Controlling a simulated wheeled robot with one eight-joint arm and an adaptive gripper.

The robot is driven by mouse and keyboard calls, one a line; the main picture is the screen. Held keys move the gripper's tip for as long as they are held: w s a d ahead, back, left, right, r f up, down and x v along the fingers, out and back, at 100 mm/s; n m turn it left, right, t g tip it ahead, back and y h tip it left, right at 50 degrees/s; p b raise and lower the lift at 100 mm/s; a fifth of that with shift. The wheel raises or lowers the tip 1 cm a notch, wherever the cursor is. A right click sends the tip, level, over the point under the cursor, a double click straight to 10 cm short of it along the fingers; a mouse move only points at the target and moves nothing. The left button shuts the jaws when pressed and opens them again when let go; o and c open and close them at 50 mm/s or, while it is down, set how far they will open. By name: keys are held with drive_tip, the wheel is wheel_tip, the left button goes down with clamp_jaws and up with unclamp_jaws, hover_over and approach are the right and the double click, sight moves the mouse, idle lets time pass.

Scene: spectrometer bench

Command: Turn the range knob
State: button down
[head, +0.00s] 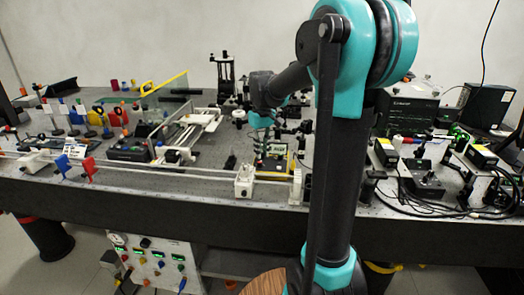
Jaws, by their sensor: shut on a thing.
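A small yellow-edged meter (271,161) with a pale greenish display lies on the bench, left of my arm's upright link. My gripper (263,139) is small and dark in the head view, below the teal wrist of my arm. It points down at the meter and is shut on what appears to be the range knob. The knob itself is hidden by the gripper, so its setting cannot be read.
Dark optical posts and mounts crowd the bench (210,187) behind and right of the meter. A white block (244,182) on a long rail stands front left of it. Black instrument boxes (409,107) and cables fill the right side.

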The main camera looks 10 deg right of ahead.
idle(0.3)
drive_tip(key=c, duration=1.5)
unclamp_jaws()
drive_tip(key=shift+o, duration=0.2)
wheel_tip(320, 180, up, 12)
